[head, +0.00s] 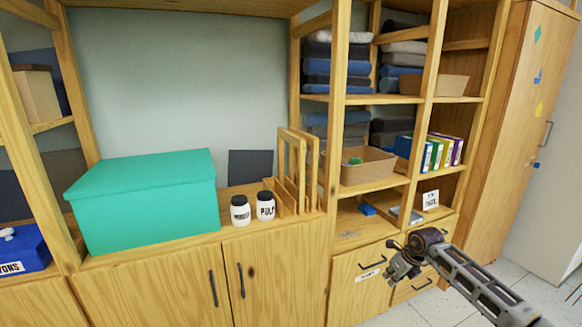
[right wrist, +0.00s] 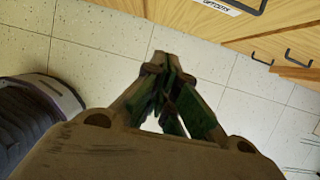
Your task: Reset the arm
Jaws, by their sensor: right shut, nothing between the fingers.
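My right gripper (head: 394,271) shows at the lower right of the head view, in front of the wooden drawers, with its arm coming in from the right edge. In the right wrist view the same gripper (right wrist: 163,62) has its fingers closed together with nothing between them. Below it in that view is the pale tiled floor (right wrist: 90,75). The right arm is clear of the shelf objects in the head view. My left gripper is not in either view.
A wooden shelf unit with drawers (head: 357,287) stands close ahead. A teal box (head: 150,205) and two white jars (head: 240,212) (head: 265,206) sit on its counter, beside a wooden rack (head: 290,190). A cardboard bin (head: 367,168) is on a shelf. Floor is free at lower right.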

